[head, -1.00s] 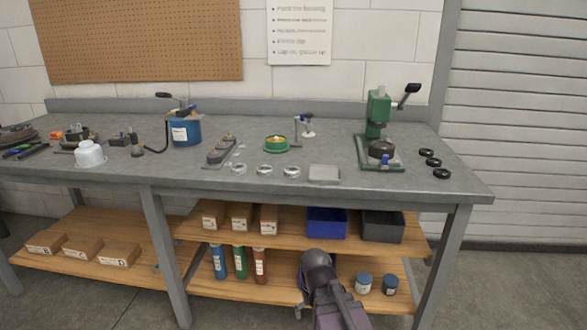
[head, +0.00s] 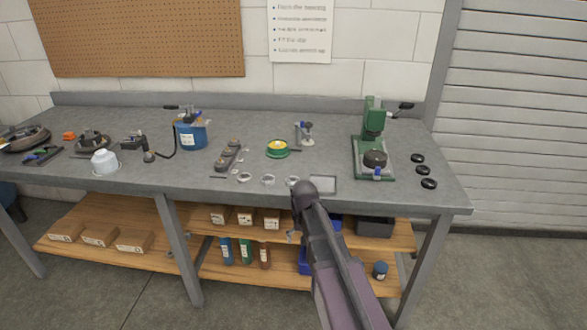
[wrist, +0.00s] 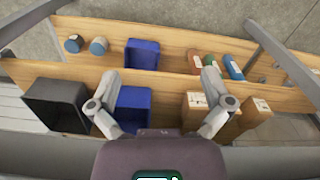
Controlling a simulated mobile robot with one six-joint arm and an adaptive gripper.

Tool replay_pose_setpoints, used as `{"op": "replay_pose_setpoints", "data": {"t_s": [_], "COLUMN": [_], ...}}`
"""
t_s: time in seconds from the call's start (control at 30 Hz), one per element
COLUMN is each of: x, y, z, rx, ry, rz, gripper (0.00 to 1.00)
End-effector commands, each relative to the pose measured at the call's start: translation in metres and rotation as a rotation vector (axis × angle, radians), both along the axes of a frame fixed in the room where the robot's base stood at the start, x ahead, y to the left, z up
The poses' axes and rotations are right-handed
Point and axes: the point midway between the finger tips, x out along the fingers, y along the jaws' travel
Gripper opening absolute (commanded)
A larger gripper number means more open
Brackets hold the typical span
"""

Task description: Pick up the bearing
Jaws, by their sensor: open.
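Three small silver rings, which look like bearings, lie in a row near the bench's front edge in the head view: a left ring (head: 245,178), a middle ring (head: 268,180) and a right ring (head: 292,181). The right one is partly behind my arm. I cannot tell which, if any, is the task's bearing. In the wrist view my gripper (wrist: 161,85) is open, its two fingers wide apart with nothing between them. It faces the wooden shelves below the bench top. No silver ring shows in the wrist view.
A grey tray (head: 322,184) lies right of the rings. A green press (head: 373,150) stands further right, beside several black rings (head: 423,170). A green-and-yellow round item (head: 278,149) sits behind. Below are a blue bin (wrist: 142,55), a black bin (wrist: 58,105) and cardboard boxes (wrist: 198,110).

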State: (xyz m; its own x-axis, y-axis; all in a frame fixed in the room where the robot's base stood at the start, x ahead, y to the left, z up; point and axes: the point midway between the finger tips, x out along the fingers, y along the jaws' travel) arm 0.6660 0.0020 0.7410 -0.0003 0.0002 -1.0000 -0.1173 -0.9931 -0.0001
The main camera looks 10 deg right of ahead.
Motion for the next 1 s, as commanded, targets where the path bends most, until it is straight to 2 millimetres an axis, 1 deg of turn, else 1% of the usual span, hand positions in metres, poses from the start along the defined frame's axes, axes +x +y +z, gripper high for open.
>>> {"op": "replay_pose_setpoints", "data": {"t_s": [0.03, 1.0], "x": [0.010, 0.125], "y": [0.000, -0.002], "z": [0.021, 0.207], "rx": [0.000, 0.000], "ry": [0.000, 0.000], "rz": [-0.006, -0.116], "gripper": [1.00, 1.00]}}
